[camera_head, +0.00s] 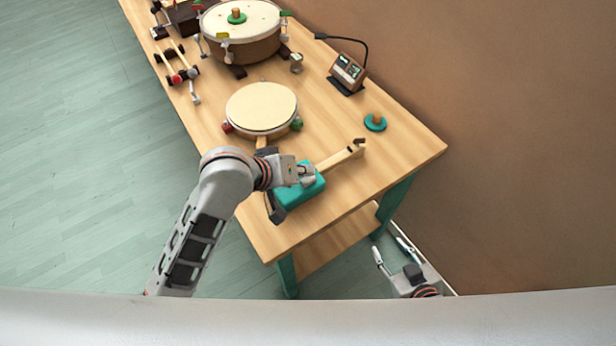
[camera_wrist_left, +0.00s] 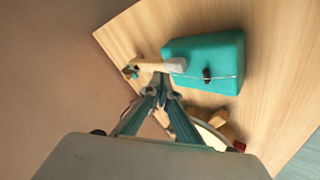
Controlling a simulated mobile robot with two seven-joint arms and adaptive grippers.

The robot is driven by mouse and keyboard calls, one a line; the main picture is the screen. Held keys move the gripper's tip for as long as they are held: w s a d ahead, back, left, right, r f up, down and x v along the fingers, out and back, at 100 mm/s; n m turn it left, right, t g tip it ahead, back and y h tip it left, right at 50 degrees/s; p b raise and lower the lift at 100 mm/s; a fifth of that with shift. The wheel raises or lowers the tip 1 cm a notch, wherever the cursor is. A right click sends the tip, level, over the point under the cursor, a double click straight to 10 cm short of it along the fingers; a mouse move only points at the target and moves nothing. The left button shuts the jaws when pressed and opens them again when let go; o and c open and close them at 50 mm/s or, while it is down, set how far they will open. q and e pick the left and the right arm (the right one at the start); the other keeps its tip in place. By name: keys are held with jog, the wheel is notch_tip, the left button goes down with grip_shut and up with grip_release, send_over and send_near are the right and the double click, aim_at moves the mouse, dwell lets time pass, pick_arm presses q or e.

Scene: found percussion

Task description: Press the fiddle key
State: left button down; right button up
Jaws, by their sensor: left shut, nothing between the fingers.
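The fiddle is a teal box (camera_head: 300,193) with a pale wooden neck (camera_head: 342,157) pointing to the upper right, lying near the table's front end. In the left wrist view the teal body (camera_wrist_left: 205,50) and the neck (camera_wrist_left: 158,65) show just beyond the fingertips. A small dark piece (camera_wrist_left: 207,75) sits on the body; I cannot tell whether it is the key. My left gripper (camera_head: 309,174) is shut and empty over the fiddle, its tips (camera_wrist_left: 160,86) close to the neck; contact is unclear. My right gripper (camera_head: 391,250) is open and empty, beyond the table's front edge.
A round drum (camera_head: 262,107) stands behind the fiddle, with a larger drum (camera_head: 241,30) farther back. A teal disc with a wooden knob (camera_head: 375,122) and a small dark-based device (camera_head: 347,73) lie to the right. The wall borders the table's right side.

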aim_at(306, 181)
pick_arm(q)
jog(key=shift+f+p, duration=0.35)
jog(key=shift+f, duration=0.65)
dwell(0.8)
dwell(0.4)
jog(key=shift+r, duration=1)
jog(key=shift+r, duration=2.55)
dwell(0.8)
